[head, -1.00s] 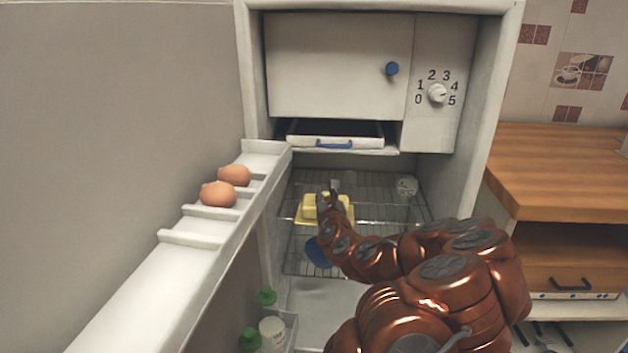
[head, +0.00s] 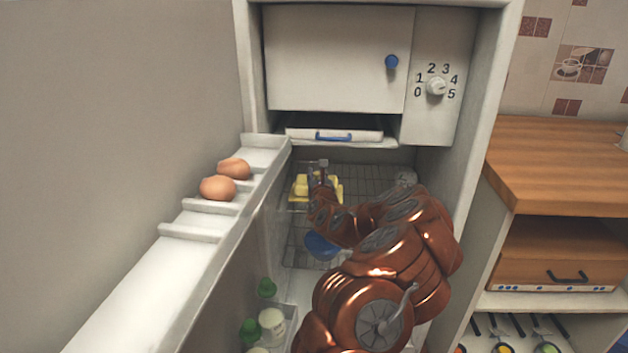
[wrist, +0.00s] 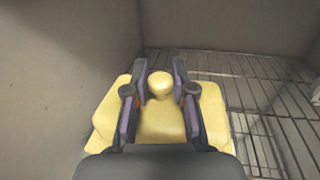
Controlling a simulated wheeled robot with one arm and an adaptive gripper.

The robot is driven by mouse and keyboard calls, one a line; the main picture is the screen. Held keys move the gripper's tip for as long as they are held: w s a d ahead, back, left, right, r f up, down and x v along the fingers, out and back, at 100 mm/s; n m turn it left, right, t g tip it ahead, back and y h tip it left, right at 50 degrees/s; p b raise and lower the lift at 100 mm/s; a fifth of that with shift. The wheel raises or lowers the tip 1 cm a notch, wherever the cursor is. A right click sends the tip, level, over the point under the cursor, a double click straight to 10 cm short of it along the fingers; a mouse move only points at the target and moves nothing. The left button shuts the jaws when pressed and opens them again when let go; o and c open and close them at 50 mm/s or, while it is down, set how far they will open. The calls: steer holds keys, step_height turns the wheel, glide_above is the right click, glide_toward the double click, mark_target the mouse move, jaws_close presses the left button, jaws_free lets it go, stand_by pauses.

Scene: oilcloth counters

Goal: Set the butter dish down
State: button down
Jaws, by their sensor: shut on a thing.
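The yellow butter dish (head: 301,187) is inside the open fridge, at the left of the upper wire shelf. In the wrist view the butter dish (wrist: 106,126) has a wide base, a lid and a round knob on top. My gripper (wrist: 160,84) is shut on the knob, one dark finger on each side of it. In the head view my gripper (head: 320,172) covers part of the dish. The wire shelf (head: 365,180) lies under or just below the dish. I cannot tell whether the base touches it.
The fridge door (head: 150,285) stands open at the left with two eggs (head: 217,188) in its top rack and green-capped bottles (head: 267,290) lower down. A blue bowl (head: 320,246) sits on a lower level.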

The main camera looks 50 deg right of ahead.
steer(key=shift+f+b+x, duration=0.2)
steer(key=shift+b+x, duration=0.1)
steer(key=shift+x, duration=1.8)
steer(key=shift+w+f, duration=0.2)
steer(key=shift+f, duration=0.15)
steer(key=shift+a+f+b, duration=0.1)
steer(key=shift+f+b, duration=0.3)
steer(key=shift+f, duration=1)
steer(key=c, duration=1)
jaws_free()
steer(key=shift+f, duration=0.1)
steer(key=shift+o, duration=0.2)
steer(key=shift+s+a, duration=0.15)
steer(key=shift+s, duration=0.2)
steer(key=p+v, duration=0.1)
steer(key=v, duration=1)
steer(key=shift+p, duration=0.35)
